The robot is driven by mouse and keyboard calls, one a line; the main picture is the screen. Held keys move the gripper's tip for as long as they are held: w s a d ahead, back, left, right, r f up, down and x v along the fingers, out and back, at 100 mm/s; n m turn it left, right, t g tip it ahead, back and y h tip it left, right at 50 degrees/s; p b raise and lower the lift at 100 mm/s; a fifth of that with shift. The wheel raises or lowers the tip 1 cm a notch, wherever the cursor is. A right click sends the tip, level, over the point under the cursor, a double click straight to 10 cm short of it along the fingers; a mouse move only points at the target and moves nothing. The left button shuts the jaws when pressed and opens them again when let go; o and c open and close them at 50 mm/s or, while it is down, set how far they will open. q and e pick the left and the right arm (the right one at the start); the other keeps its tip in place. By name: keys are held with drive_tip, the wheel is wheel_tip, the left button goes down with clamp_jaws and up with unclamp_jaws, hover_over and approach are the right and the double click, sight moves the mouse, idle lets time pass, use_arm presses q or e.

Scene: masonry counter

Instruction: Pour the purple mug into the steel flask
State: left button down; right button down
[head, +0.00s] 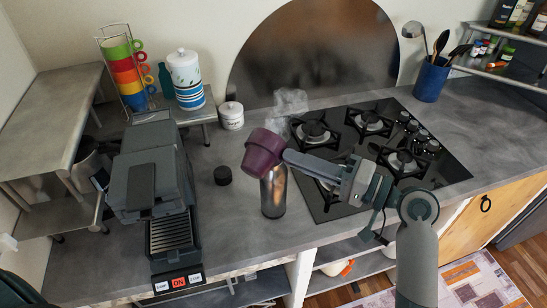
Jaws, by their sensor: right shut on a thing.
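The purple mug (262,152) is tilted in the air, with its mouth low and to the left. My right gripper (290,157) is shut on it from the right. The steel flask (273,193) stands upright on the counter directly below and slightly right of the mug in the picture. The mug covers the flask's top, so I cannot tell whether they touch or whether anything flows. My left gripper is not in view; only a dark piece of my arm shows at the lower left corner.
A black cap (222,175) lies left of the flask. The gas hob (440,170) is close on the right. A grey machine (155,180) stands at the left. A white lidded jar (231,116) stands behind.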

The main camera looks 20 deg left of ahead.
drive_tip(key=shift+w+r+m+p, duration=0.25)
drive_tip(key=shift+m+p, duration=0.35)
drive_tip(key=shift+p, duration=0.4)
idle(0.8)
drive_tip(key=shift+f, duration=0.1)
drive_tip(key=n+b, duration=0.2)
drive_tip(key=b, duration=0.1)
drive_tip(key=s+n+b, duration=0.1)
drive_tip(key=n+b, duration=0.2)
drive_tip(key=shift+s+a+b, duration=0.1)
drive_tip(key=shift+s+b, duration=0.05)
drive_tip(key=shift+b, duration=0.2)
drive_tip(key=shift+f, duration=0.1)
